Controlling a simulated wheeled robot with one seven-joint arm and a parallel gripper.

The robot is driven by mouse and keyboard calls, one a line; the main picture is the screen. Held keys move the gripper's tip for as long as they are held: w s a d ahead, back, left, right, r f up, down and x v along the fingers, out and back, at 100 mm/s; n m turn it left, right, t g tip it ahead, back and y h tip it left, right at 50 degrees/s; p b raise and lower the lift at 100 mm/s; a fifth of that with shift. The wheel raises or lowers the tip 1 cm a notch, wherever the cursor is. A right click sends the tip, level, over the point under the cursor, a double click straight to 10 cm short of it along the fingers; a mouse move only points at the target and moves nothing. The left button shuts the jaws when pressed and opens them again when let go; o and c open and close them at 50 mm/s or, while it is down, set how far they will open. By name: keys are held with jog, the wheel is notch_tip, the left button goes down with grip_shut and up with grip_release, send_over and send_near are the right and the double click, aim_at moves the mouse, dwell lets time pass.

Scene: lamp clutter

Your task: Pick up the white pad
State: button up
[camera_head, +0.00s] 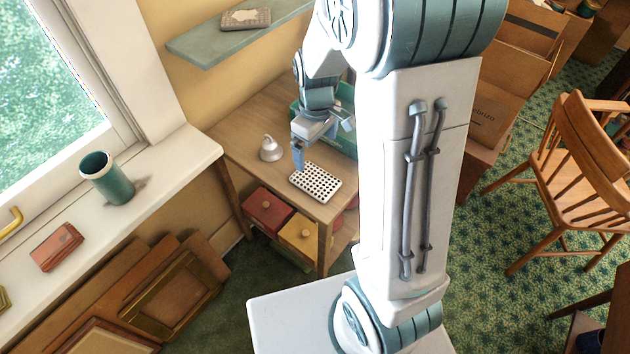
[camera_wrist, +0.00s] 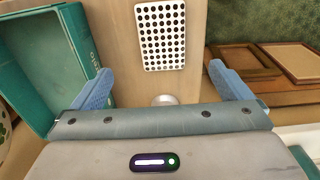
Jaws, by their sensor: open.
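The white pad (camera_head: 316,181), a flat rectangle with rows of dark holes, lies on the small wooden table near its front edge. It also shows at the top middle of the wrist view (camera_wrist: 161,36), its top end close to the frame edge. My gripper (camera_head: 322,142) is over the table just behind the pad, with blue fingers apart and nothing between them. In the wrist view my gripper (camera_wrist: 160,74) is open, and the pad lies beyond the fingertips, between their lines. The pad appears untouched.
A silver bell (camera_head: 270,150) stands left of the pad; its rounded top seems to show (camera_wrist: 165,99) below the fingers. A teal bin (camera_wrist: 40,60) stands beside the gripper. A green shelf (camera_head: 230,38) hangs above.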

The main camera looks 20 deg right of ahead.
aim_at(316, 179)
notch_tip(316, 179, down, 12)
jog(key=shift+s+a+r, duration=0.1)
jog(key=shift+a+r, duration=0.05)
jog(key=shift+r, duration=0.1)
dwell(0.3)
jog(key=c, duration=1.1)
